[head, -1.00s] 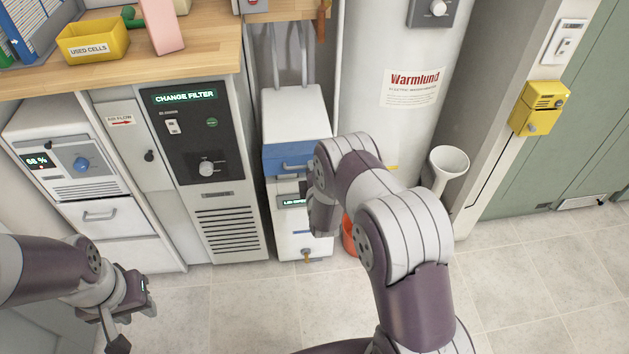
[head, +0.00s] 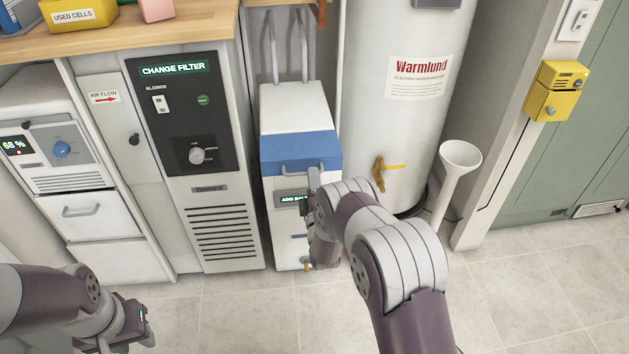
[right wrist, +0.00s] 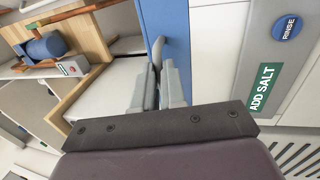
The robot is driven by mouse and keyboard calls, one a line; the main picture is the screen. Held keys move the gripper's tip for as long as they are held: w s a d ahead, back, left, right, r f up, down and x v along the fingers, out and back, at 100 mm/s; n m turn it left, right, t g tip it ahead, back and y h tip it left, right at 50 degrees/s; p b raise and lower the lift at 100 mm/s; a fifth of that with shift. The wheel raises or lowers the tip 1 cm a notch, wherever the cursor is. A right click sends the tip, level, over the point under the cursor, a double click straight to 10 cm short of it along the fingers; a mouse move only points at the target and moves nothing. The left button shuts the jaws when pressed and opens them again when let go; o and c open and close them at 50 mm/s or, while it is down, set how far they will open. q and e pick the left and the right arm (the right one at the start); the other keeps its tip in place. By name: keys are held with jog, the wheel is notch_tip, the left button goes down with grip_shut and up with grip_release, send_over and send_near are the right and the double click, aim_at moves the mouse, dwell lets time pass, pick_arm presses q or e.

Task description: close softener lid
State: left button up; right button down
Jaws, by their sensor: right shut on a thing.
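The softener is a narrow white cabinet (head: 290,250) with a blue-fronted lid (head: 285,150). The lid lies level on the cabinet with no gap that I can make out. A bar handle (head: 298,171) crosses the lid's blue front. My right gripper (head: 316,178) is shut on the right part of that handle. In the right wrist view its fingers (right wrist: 160,85) close around the handle beside the blue lid front (right wrist: 180,22). The softener display (right wrist: 264,88) reads ADD SALT.
A grey panel cabinet (head: 218,220) reading CHANGE FILTER stands left of the softener. A white water heater (head: 385,120) with a brass valve (head: 379,175) stands at the right, near a white funnel (head: 460,155). A wooden counter (head: 190,35) runs above left. Floor is clear in front.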

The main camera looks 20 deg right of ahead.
jog(key=shift+s+f+g, duration=0.25)
jog(key=shift+f+g, duration=0.05)
jog(key=shift+f, duration=0.8)
jog(key=c, duration=1.5)
grip_release()
jog(key=o, duration=0.3)
jog(key=shift+w+f, duration=0.25)
jog(key=shift+f, duration=0.1)
jog(key=shift+r, duration=0.2)
jog(key=p+v, duration=0.4)
jog(key=v, duration=0.8)
jog(key=shift+s+r, duration=0.2)
jog(key=shift+s, duration=0.05)
